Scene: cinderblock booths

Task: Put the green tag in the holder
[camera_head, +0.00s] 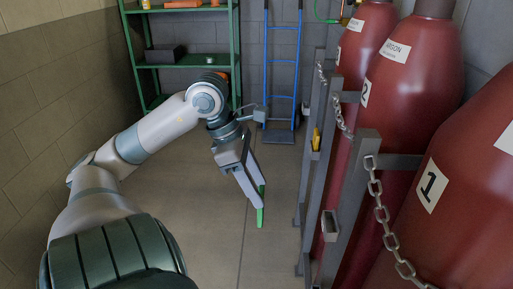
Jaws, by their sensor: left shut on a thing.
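My left gripper (259,186) hangs in the middle of the view, pointing down, and is shut on the green tag (260,217). The tag is a thin bright green strip that shows at and below the fingertips, upright, with floor behind it. A small grey open-topped holder (329,226) is fixed on the rack post to the right of the tag, and the two are apart. Another holder with a yellow thing (316,139) in it sits on a post farther back. My right gripper does not show.
Red gas cylinders, one marked 1 (432,186) and one marked 2 (387,95), stand at the right behind grey posts and chains (382,215). A green shelf (185,62) and a blue hand truck (282,75) stand at the back. The floor between is clear.

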